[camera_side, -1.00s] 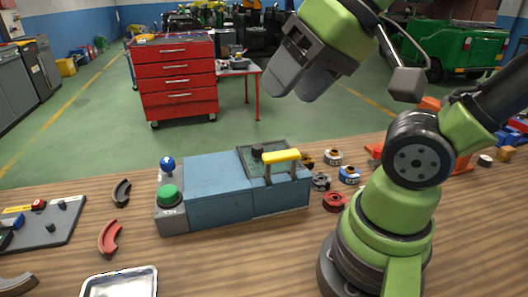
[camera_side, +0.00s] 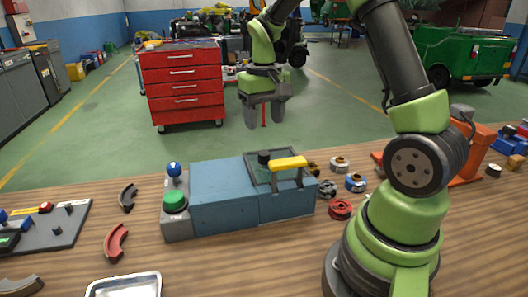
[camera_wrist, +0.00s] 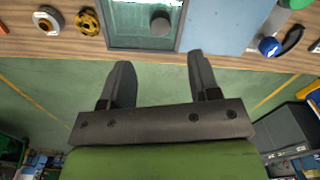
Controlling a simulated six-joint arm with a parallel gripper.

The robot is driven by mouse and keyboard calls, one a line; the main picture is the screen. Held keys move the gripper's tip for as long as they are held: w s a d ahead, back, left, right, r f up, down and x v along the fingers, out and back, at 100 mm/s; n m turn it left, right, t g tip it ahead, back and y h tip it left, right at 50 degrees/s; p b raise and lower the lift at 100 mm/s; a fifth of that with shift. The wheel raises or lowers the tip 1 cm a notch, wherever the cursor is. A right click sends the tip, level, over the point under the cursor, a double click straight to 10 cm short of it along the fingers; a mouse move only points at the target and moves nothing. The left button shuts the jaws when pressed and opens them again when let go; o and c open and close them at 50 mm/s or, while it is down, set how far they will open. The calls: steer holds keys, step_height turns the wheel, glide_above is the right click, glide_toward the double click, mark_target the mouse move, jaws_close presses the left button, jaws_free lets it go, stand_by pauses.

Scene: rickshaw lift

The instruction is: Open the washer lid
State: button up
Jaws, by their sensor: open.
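The washer is a blue box (camera_side: 222,197) on the wooden bench. Its dark-framed, glassy lid (camera_side: 257,178) lies on the top at the right part and appears shut. A black knob (camera_side: 263,157) stands on the lid. A yellow handle (camera_side: 288,163) sits at the front right of the box.
A green button (camera_side: 174,201) and a blue ball knob (camera_side: 174,169) are at the washer's left end. Several small ring parts, one red (camera_side: 341,209), lie to its right. A metal tray (camera_side: 125,285) and curved pieces (camera_side: 115,241) lie front left. A red tool chest (camera_side: 182,85) stands behind.

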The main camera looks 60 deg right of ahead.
mark_target(264, 153)
step_height(264, 153, down, 9)
stand_by(0.3)
jaws_close()
steer(key=w+a, duration=0.9)
steer(key=shift+w+a, duration=0.25)
steer(key=shift+a, duration=0.05)
